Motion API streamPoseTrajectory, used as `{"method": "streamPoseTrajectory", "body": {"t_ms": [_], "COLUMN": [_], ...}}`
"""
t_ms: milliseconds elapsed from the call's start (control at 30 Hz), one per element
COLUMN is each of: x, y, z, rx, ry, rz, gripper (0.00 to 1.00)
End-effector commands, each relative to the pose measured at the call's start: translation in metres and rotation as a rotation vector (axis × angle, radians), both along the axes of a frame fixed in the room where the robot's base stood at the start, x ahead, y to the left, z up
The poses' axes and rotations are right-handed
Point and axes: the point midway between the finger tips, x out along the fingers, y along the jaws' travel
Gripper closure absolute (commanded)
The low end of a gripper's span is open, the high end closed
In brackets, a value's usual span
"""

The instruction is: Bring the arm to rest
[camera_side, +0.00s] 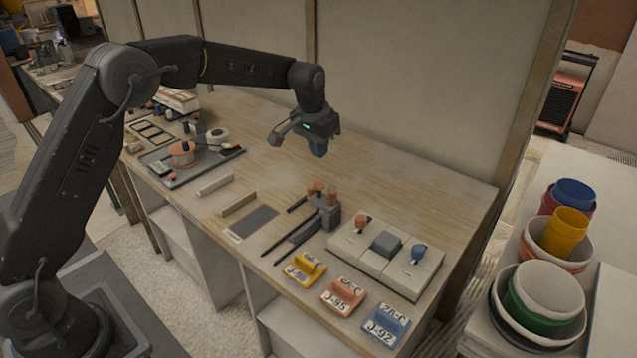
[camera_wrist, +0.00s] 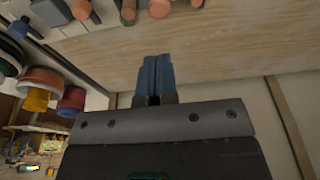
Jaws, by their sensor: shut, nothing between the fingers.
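My gripper (camera_side: 318,148) hangs in the air above the back part of the wooden bench (camera_side: 440,187), near the wall. In the wrist view its blue fingers (camera_wrist: 155,78) are together with nothing between them. My arm stretches from the left of the side view out over the bench. No object touches the gripper.
A grey holder (camera_side: 325,212) with orange-topped tools stands below and in front. A pale box with knobs (camera_side: 385,262) and yellow, red and blue tags (camera_side: 342,297) lie at the front right. A dark tray (camera_side: 190,165) is at left. Stacked pots (camera_side: 540,300) stand right.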

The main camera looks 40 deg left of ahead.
Motion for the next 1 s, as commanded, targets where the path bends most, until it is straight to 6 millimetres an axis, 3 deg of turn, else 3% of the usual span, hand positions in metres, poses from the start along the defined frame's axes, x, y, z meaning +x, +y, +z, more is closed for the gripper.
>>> {"method": "streamPoseTrajectory", "body": {"t_ms": [333,467,567,700,833,1000], "x": [-0.001,-0.016,-0.041,-0.093,-0.145,-0.217], "y": [0.000,-0.001,-0.003,-0.006,-0.008,-0.010], "z": [0.004,0.025,0.054,0.094,0.120,0.136], "rx": [0.000,0.000,0.001,0.002,0.002,0.002], "ry": [-0.002,-0.020,-0.046,-0.087,-0.126,-0.177], "rz": [0.000,0.000,0.000,0.000,0.000,-0.001], "gripper": [1.00,1.00,1.00,1.00,1.00,1.00]}}
